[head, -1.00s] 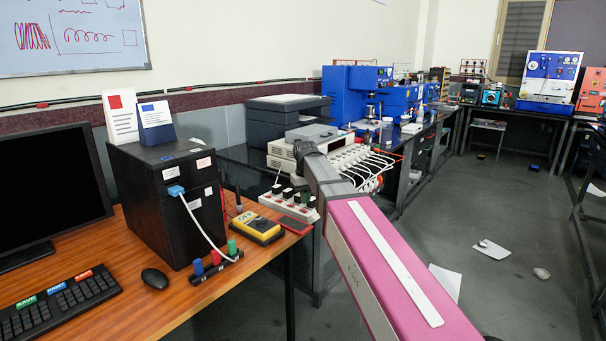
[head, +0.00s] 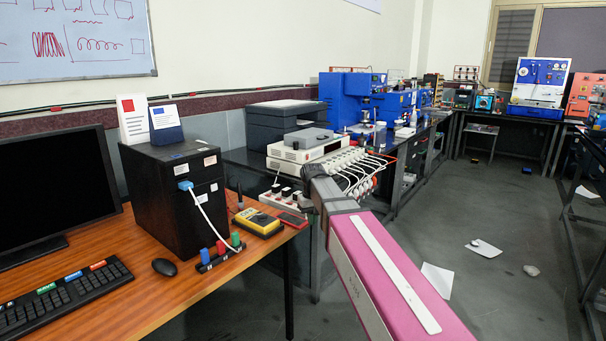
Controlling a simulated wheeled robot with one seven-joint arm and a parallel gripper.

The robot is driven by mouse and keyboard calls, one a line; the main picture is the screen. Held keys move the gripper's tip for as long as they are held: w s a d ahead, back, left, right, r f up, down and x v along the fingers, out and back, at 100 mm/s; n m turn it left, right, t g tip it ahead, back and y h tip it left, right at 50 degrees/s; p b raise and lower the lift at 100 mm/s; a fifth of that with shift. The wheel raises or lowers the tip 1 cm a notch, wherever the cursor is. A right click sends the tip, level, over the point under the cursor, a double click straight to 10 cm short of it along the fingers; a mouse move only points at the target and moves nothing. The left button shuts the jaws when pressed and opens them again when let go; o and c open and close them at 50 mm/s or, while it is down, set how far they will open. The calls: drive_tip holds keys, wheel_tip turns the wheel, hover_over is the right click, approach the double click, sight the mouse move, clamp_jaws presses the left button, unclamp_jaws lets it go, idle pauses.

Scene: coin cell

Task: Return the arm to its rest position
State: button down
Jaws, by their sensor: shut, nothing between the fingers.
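My arm's pink link (head: 395,280), with a white strip along its top, reaches from the lower right toward the middle of the head view. Its far end is a grey and dark joint section (head: 325,193), which appears in front of the white cable bundle on the bench. No gripper fingers can be made out. Anything beyond that dark section is hidden or out of frame.
A wooden desk (head: 125,232) at left holds a monitor (head: 55,190), keyboard (head: 65,292), mouse (head: 164,267), black box (head: 165,215) and yellow multimeter (head: 258,221). Lab benches with instruments line the wall. The grey floor (head: 470,205) at right is mostly open, with loose papers (head: 437,280).

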drive_tip(key=s+d+f+m, duration=0.2)
drive_tip(key=s+d+f, duration=0.6)
drive_tip(key=f, duration=0.2)
drive_tip(key=s+d+f+m, duration=0.1)
drive_tip(key=s+d+f, duration=0.6)
drive_tip(key=s+f, duration=0.2)
wheel_tip(320, 180, down, 2)
drive_tip(key=shift+d+f+m, duration=0.15)
drive_tip(key=shift+d+m, duration=0.25)
